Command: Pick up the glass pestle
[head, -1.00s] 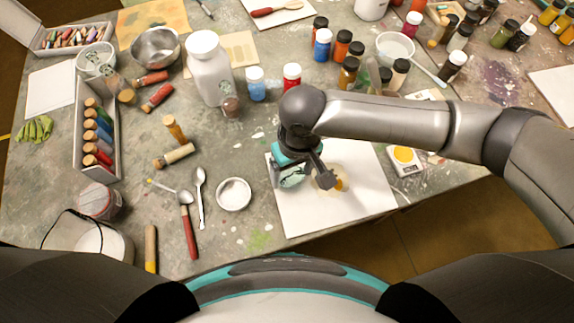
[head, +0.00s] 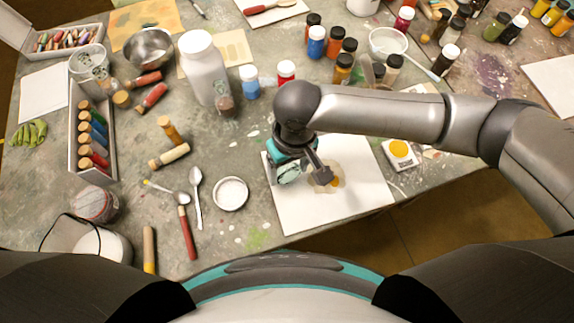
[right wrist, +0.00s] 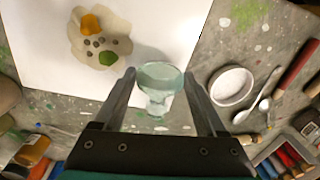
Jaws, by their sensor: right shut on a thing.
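The glass pestle (right wrist: 158,85) is a clear, pale green piece with a wide round end. In the right wrist view it sits between the two fingers of my right gripper (right wrist: 159,98), which is shut on it. In the head view the pestle (head: 288,174) shows as a glassy shape under my right wrist, over the left part of the white sheet. One finger shows to its right. I cannot tell whether the pestle touches the table. My left gripper is not in view.
The white sheet (head: 300,215) carries a pale patch (right wrist: 88,30) with orange and green lumps. A small white bowl (head: 231,194), spoons (head: 197,200) and a bottle (head: 203,75) stand to the left. A scale (head: 399,153) lies to the right. Several jars crowd the back.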

